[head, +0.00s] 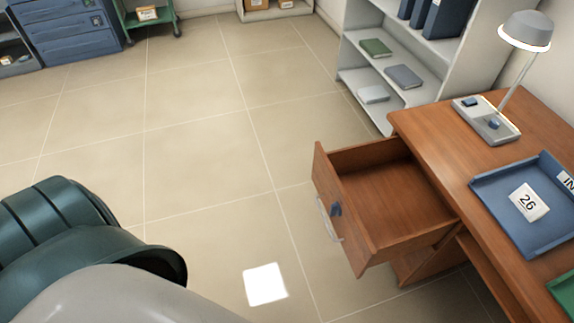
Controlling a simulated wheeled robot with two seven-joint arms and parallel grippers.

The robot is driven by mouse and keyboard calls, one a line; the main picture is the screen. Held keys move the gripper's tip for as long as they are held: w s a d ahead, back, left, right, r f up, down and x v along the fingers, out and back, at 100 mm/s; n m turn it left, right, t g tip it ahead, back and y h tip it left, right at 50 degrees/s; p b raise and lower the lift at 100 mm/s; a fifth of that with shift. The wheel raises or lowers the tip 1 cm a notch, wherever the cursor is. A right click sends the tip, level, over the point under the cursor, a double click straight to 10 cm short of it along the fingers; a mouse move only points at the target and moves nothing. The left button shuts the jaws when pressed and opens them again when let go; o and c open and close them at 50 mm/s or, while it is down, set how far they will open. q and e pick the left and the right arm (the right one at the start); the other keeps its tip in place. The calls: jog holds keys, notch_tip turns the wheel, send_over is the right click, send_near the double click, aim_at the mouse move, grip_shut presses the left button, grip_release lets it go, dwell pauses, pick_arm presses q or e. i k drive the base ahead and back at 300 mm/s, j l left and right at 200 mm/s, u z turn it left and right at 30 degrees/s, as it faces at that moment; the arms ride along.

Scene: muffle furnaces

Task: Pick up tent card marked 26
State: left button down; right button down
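The white card marked 26 (528,203) is in the blue tray (494,203) on the wooden desk at the right of the head view. Its number faces up and reads tilted; I cannot tell whether the card stands as a tent or lies flat. Nothing covers it. Neither of my grippers is in view.
The desk's drawer (385,193) is pulled open and looks empty. A desk lamp (525,30) stands behind the tray, and a green tray (565,290) is at the right edge. A shelf (350,55) stands behind the desk. A white square (265,284) shows on the open floor.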

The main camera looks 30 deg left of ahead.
aim_at(524, 199)
jog(key=u, duration=0.6)
jog(key=z, duration=1.35)
